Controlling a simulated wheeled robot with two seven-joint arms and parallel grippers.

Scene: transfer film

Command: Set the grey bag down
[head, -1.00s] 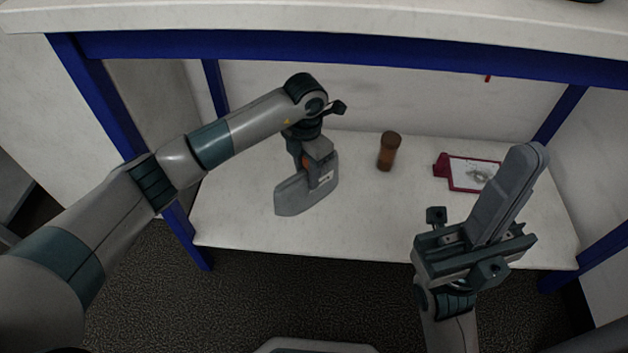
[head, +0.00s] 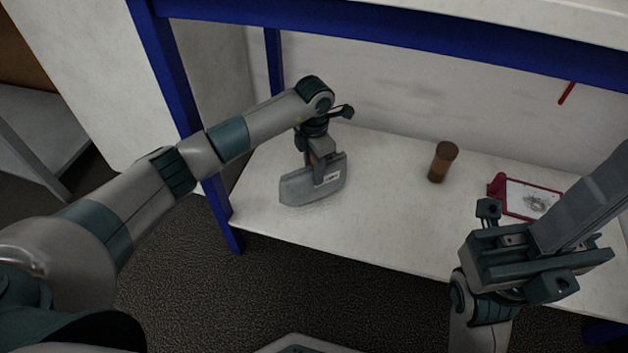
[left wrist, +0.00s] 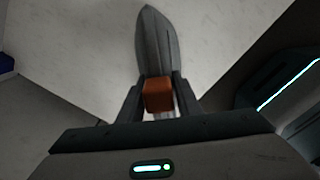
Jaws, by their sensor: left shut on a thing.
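The grey bag (head: 299,190) is a flat grey shape with a white label, over the left part of the white lower shelf (head: 390,220). My left gripper (head: 322,166) points down from above and is shut on its upper part. The left wrist view shows an orange block (left wrist: 158,95) between the fingers and the grey bag (left wrist: 158,40) stretching beyond them. The bag's lower edge is at or close to the shelf surface; I cannot tell if it touches. My right gripper (head: 525,255) is at the lower right, apart from the bag; its jaws are unclear.
A brown bottle (head: 442,162) stands on the shelf right of the bag. A red-edged clipboard (head: 530,200) lies further right. A blue beam (head: 400,32) and upper top run above the shelf; a blue leg (head: 205,150) is at left. Bare shelf lies between bag and bottle.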

